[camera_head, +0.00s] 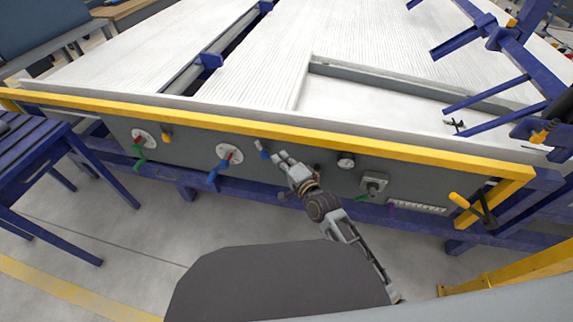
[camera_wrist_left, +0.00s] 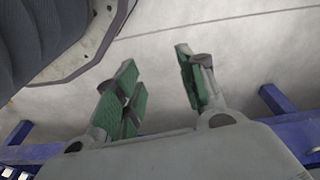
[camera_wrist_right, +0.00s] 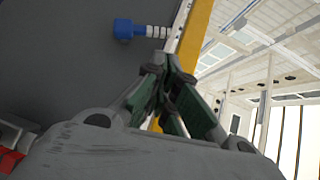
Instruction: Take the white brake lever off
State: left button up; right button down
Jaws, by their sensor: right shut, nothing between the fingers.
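My right gripper (camera_head: 283,160) is in front of the grey control panel (camera_head: 325,178), just below the yellow rail. In the right wrist view its fingers (camera_wrist_right: 166,68) are together and empty. A blue knob with a white ribbed stem (camera_wrist_right: 140,30) sticks out near the panel's edge there, apart from the fingertips. In the head view a small blue and white part (camera_head: 262,149) shows just left of the gripper. I cannot make out a clearly white brake lever; my gripper hides part of the panel. My left gripper (camera_wrist_left: 158,88) is open and empty above the floor.
A black knob (camera_head: 373,183) is to the right. The yellow rail (camera_head: 300,132) runs along the top. A blue frame table (camera_head: 45,160) stands left; open floor lies in front.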

jog(key=shift+v, duration=1.55)
